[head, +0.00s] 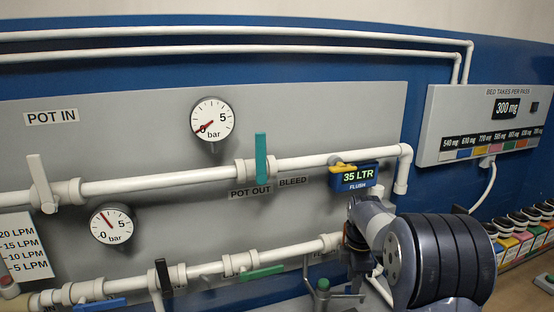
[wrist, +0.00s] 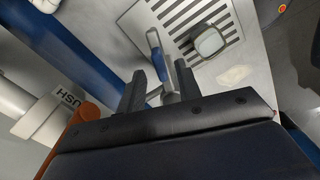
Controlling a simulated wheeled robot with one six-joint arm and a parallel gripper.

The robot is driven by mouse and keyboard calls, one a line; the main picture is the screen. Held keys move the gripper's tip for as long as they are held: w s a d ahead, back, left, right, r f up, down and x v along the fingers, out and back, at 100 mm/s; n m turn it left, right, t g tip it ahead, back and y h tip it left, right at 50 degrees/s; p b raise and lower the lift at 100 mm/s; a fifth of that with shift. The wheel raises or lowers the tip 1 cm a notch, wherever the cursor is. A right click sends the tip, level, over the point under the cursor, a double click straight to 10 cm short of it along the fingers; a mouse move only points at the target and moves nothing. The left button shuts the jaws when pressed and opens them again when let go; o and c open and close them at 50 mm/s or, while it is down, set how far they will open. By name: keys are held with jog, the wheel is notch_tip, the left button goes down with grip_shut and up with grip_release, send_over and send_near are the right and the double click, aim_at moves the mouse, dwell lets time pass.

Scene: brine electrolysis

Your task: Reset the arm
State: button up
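My arm is at the lower right in the head view, in front of the pipe panel (head: 300,120). My gripper's fingers cannot be made out there. In the wrist view my gripper (wrist: 160,84) shows two dark fingers standing apart. A grey tap-like spout (wrist: 154,45) shows between and beyond the fingers. I cannot tell whether they touch it; no grasp is visible.
The panel bears two gauges (head: 212,119), white pipes, a green upright lever (head: 261,158) and a display reading 35 LTR (head: 358,176). Several coloured-label jars (head: 522,232) stand at right. The wrist view shows a slotted drain (wrist: 185,25) and a whitish block (wrist: 209,42).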

notch_tip(320, 180, down, 2)
jog(key=shift+f, duration=0.1)
dwell(0.4)
notch_tip(320, 180, up, 10)
jog(key=r, duration=0.1)
notch_tip(320, 180, down, 11)
jog(key=shift+r, duration=0.15)
jog(key=shift+s+f, duration=0.1)
jog(key=shift+f, duration=0.1)
jog(key=shift+s+r+m+b, duration=0.1)
jog(key=shift+s+m+b, duration=0.3)
jog(key=shift+m, duration=0.4)
jog(key=shift+s+a+r, duration=0.1)
